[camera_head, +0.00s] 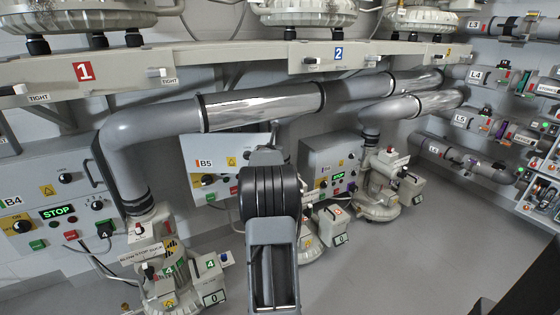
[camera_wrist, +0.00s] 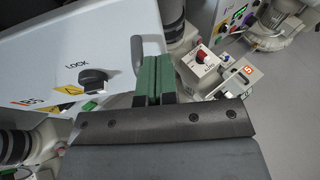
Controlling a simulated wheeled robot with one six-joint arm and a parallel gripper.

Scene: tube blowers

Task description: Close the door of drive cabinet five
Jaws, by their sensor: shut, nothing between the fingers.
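The door of drive cabinet five (camera_head: 212,158) is a pale panel labelled B5, left of my arm in the head view. In the wrist view the same door (camera_wrist: 60,60) fills the left side, with a black lock knob (camera_wrist: 93,80) and a grey bar handle (camera_wrist: 137,55). My gripper (camera_wrist: 153,80) has its green fingers shut and empty, beside the handle at the door's right part. I cannot tell whether they touch it. The door's angle to its cabinet is hard to judge. In the head view my arm hides the fingers and the door's right part.
Cabinet B4 (camera_head: 50,205) stands at the left, and another cabinet (camera_head: 330,165) at the right. The blower unit marked 5 (camera_wrist: 225,75) is close to the right of my fingers in the wrist view. Large grey pipes (camera_head: 262,106) run above. Open floor (camera_head: 430,250) lies at the right.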

